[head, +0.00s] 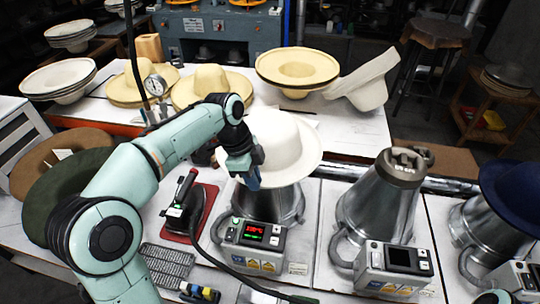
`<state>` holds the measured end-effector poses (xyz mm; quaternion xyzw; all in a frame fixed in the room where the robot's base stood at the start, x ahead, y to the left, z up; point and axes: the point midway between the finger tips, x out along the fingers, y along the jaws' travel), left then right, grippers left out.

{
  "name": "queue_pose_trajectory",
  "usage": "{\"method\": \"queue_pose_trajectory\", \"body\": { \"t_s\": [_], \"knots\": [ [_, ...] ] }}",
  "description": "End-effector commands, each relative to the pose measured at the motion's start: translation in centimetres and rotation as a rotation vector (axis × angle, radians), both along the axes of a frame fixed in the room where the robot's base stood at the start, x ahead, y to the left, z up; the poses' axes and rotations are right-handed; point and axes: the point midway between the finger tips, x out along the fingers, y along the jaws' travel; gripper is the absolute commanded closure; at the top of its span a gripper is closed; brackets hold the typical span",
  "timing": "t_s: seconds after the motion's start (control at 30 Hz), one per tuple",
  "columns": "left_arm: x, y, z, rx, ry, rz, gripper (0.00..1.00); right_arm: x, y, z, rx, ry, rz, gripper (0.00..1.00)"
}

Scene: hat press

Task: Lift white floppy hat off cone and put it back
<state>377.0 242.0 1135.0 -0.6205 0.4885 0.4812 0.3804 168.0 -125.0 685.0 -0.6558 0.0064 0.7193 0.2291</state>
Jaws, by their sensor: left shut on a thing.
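The white floppy hat (283,140) sits over the top of the left metal cone (275,204), its brim spread around and hiding the cone's upper part. I cannot tell whether there is a gap between hat and cone. My left gripper (248,180) is at the near left edge of the brim, pointing down, and is shut on the hat. The brim looks tilted, with its right side visible and its near left part behind the gripper. My right gripper is not in view.
A bare metal cone (384,205) stands to the right, and a dark blue hat (512,190) covers another cone at the far right. An iron (186,205) on a red pad is left of the hat's cone. Straw hats (208,84) fill the table behind.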

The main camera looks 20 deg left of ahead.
Motion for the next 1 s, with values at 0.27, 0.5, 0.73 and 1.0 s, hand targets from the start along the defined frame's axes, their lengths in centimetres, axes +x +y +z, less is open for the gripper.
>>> {"method": "queue_pose_trajectory", "body": {
  "t_s": [0.27, 0.5, 0.73, 1.0],
  "knots": [
    [0.2, 0.0, 1.4, 0.0, -0.006, 0.001, 1.0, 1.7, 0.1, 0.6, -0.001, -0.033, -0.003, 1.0],
    [0.2, 0.0, 2.2, 0.0, -0.005, 0.0, 1.0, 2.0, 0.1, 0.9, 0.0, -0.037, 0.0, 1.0],
    [0.2, 0.0, 2.4, 0.0, -0.006, 0.001, 1.0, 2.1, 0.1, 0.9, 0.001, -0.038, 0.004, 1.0],
    [0.2, 0.0, 2.3, 0.0, -0.001, 0.001, 1.0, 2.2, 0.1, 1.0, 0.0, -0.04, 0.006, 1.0]
  ]
}}
